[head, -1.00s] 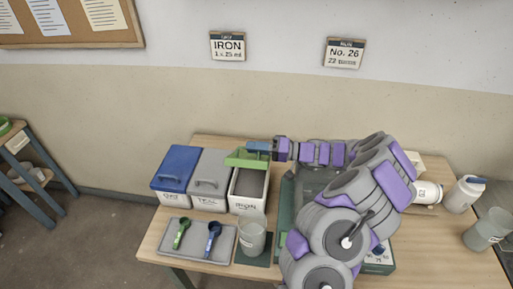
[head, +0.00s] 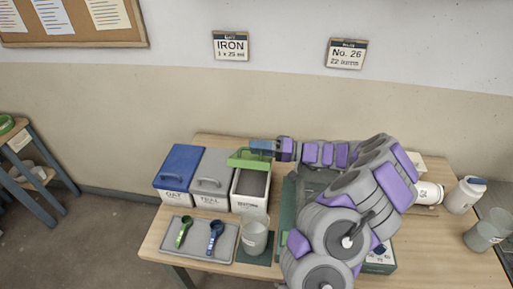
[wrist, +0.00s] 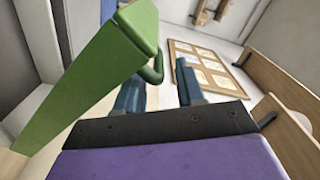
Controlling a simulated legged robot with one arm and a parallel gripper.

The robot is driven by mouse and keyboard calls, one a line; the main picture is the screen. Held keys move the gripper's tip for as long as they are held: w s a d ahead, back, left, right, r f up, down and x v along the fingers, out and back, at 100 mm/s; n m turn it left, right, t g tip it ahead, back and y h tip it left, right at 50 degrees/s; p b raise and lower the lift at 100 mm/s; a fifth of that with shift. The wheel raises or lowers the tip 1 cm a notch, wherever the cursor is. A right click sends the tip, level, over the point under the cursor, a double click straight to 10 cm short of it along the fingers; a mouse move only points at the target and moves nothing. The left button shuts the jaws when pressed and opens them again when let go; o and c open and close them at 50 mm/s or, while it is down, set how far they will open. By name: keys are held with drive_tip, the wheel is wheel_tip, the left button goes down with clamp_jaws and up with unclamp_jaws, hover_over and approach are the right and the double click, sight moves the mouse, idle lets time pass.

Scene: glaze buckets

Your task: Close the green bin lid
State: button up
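The bin with the green lid (head: 249,187) stands on the table, rightmost of three bins, its top uncovered and dark inside. Its green lid (head: 246,161) is raised at the bin's back edge. The lid fills the left of the wrist view (wrist: 88,85), with its green handle (wrist: 154,72) beside the fingers. My gripper (head: 262,147) is at the raised lid, behind the bin's opening. In the wrist view its two blue fingers (wrist: 160,88) are apart, with a gap between them. The handle is near the left finger; I cannot tell whether they touch.
Closed blue-lidded (head: 181,166) and grey-lidded (head: 211,170) bins stand left of the open bin. A tray (head: 200,239) with two scoops and a translucent cup (head: 254,237) are in front. My arm covers the table's middle right. A white bottle (head: 464,195) stands at the right.

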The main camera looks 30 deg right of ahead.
drive_tip(key=p+v, duration=0.2)
drive_tip(key=v, duration=1.4)
drive_tip(key=shift+s+d, duration=0.25)
drive_tip(key=shift+c, duration=0.2)
